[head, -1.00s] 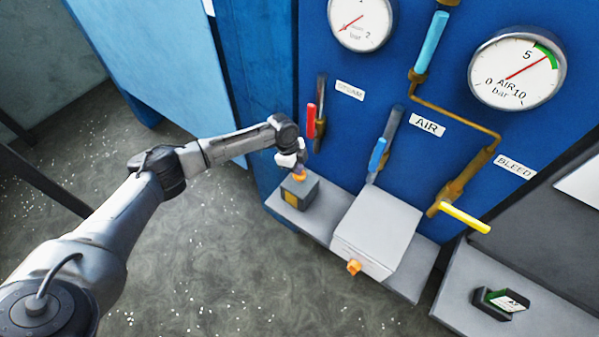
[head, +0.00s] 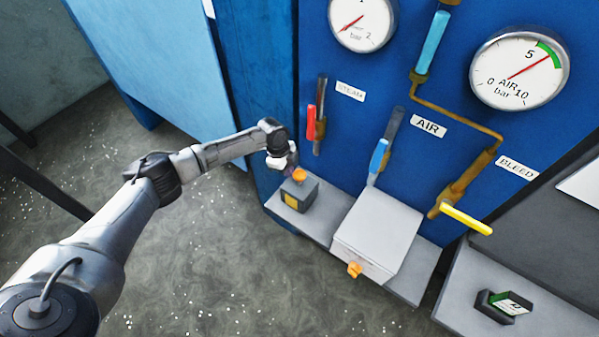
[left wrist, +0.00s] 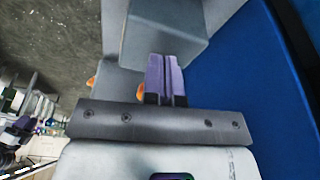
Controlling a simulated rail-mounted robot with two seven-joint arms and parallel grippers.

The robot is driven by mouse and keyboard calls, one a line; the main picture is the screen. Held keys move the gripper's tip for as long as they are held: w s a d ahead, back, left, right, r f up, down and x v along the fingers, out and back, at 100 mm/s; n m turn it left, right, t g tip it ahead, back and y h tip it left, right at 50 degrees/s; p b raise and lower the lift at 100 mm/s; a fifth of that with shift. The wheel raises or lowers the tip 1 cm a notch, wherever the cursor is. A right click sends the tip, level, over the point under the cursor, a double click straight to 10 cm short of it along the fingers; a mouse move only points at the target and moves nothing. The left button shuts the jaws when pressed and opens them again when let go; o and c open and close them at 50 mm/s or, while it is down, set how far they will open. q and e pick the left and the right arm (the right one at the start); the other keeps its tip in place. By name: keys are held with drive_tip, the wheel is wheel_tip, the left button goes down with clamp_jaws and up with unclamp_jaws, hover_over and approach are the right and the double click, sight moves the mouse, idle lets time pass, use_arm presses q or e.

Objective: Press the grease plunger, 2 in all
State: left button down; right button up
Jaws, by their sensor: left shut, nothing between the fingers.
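The grease plunger is an orange cap (head: 299,175) on top of a small dark grey box (head: 301,196) with a yellow label, which stands at the left end of the shelf. My left gripper (head: 291,170) is just up and left of the cap, pointing down. In the head view the cap shows almost whole, and I cannot tell whether a fingertip touches it. In the left wrist view my left gripper's purple fingers (left wrist: 167,75) are together and empty, and the orange cap (left wrist: 140,92) shows partly behind them. My right gripper is not in view.
A larger pale box (head: 378,230) with an orange knob (head: 354,269) stands right of the plunger box. Above are red (head: 311,121), blue (head: 378,155) and yellow (head: 466,218) handles on the blue panel. Open floor lies in front of the shelf.

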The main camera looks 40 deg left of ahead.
use_arm(q)
drive_tip(key=shift+d, duration=0.1)
drive_tip(key=v, duration=1.4)
drive_tip(key=d+f+p, duration=0.1)
drive_tip(key=d+p, duration=0.1)
drive_tip(key=w+d+f+p, duration=0.1)
drive_tip(key=d+f+p, duration=0.1)
drive_tip(key=p, duration=0.1)
drive_tip(key=shift+w+d+f, duration=0.1)
drive_tip(key=shift+d+f, duration=0.05)
drive_tip(key=shift+d, duration=0.15)
drive_tip(key=shift+f, duration=0.15)
